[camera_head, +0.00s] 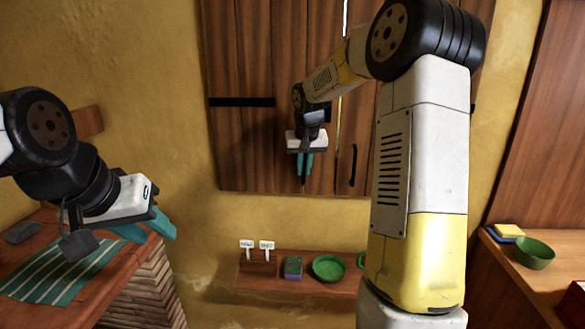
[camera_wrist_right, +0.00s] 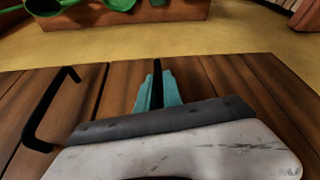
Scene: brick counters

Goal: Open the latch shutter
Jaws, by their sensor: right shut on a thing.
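The latch shutter (camera_head: 255,150) is a pair of dark wooden plank doors on the yellow wall. A narrow bright gap shows between its doors. My right gripper (camera_head: 305,165) is at the lower part of the left door. In the right wrist view its teal fingers (camera_wrist_right: 158,92) are shut on a black bar handle (camera_wrist_right: 157,75). The right door's black handle (camera_head: 353,166) is free and also shows in the right wrist view (camera_wrist_right: 48,112). My left gripper (camera_head: 146,229) is open and empty, at the left above a striped cloth, away from the shutter.
Below the shutter, a wooden shelf (camera_head: 260,283) holds a green bowl (camera_head: 328,268), a purple-green sponge (camera_head: 293,267) and white tags (camera_head: 247,244). The striped cloth (camera_head: 58,262) lies on the left counter. Another green bowl (camera_head: 533,253) stands on the right counter.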

